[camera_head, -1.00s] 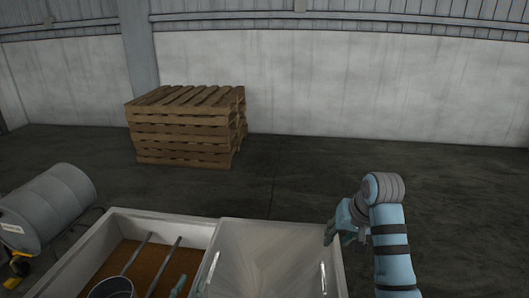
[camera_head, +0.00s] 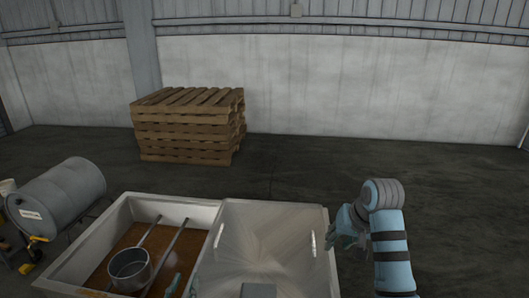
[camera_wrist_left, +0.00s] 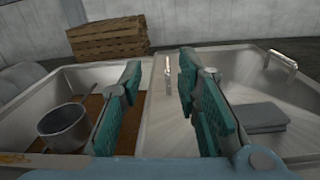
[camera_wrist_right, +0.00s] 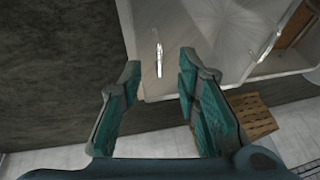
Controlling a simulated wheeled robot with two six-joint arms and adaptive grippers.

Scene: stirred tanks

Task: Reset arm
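My right gripper (camera_head: 338,238) hangs beside the right edge of the metal-covered tank in the head view. In the right wrist view its teal fingers (camera_wrist_right: 159,66) are apart with nothing between them. Of my left gripper, only a small teal part (camera_head: 173,285) shows at the bottom of the head view. In the left wrist view its fingers (camera_wrist_left: 158,68) are apart and empty, above the tank. A metal lid (camera_head: 262,245) with two bar handles covers the right part of the tank.
The open left compartment (camera_head: 205,212) holds brown material, a grey saucepan (camera_head: 130,268) and a long rod (camera_head: 172,248). A grey block (camera_wrist_left: 258,117) lies on the lid. A grey drum (camera_head: 62,196) lies left, wooden pallets (camera_head: 190,125) stand behind. Floor at right is clear.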

